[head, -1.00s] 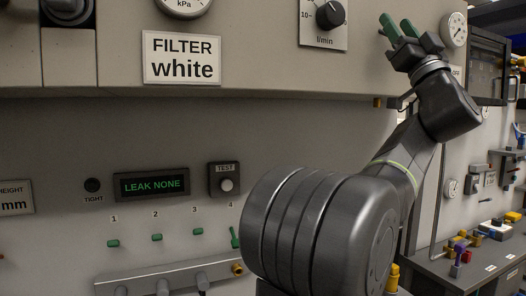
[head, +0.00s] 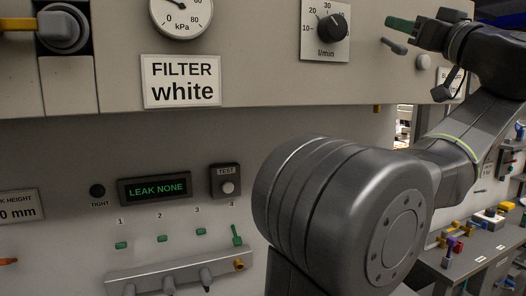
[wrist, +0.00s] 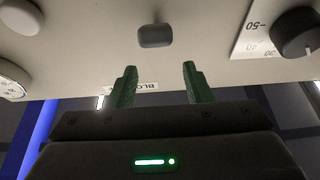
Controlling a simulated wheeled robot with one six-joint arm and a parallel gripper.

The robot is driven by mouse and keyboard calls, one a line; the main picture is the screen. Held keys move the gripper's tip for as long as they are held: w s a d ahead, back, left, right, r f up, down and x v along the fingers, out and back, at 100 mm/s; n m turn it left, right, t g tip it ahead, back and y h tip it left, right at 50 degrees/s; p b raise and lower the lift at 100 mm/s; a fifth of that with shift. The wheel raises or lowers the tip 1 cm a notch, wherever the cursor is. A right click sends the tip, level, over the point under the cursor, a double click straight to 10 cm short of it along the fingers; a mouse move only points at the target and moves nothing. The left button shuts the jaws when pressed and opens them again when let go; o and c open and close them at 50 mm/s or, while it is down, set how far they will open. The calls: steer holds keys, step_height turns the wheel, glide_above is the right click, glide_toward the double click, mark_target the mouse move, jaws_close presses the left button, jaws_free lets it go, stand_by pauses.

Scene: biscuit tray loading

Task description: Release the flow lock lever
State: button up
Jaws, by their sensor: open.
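A small dark grey lever (head: 393,46) sticks out of the upper panel, right of the l/min flow knob (head: 332,27). I take it for the flow lock lever, though no label for it is readable. In the wrist view a grey rounded handle (wrist: 155,36), seemingly the same lever, lies ahead of and between the fingertips. My gripper (head: 402,23) is open and empty, with green fingers pointing at the panel. In the wrist view the gripper (wrist: 160,68) shows a clear gap between its fingers, apart from the handle.
A pale round button (head: 423,62) sits right of the lever. My forearm hides part of the panel's right side. Below are a LEAK NONE display (head: 154,190), a TEST button (head: 227,188) and a row of small green tabs. A bench (head: 480,262) with coloured parts stands at right.

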steer(key=shift+b+v, duration=0.35)
steer(key=shift+v, duration=1.75)
steer(key=shift+a, duration=0.1)
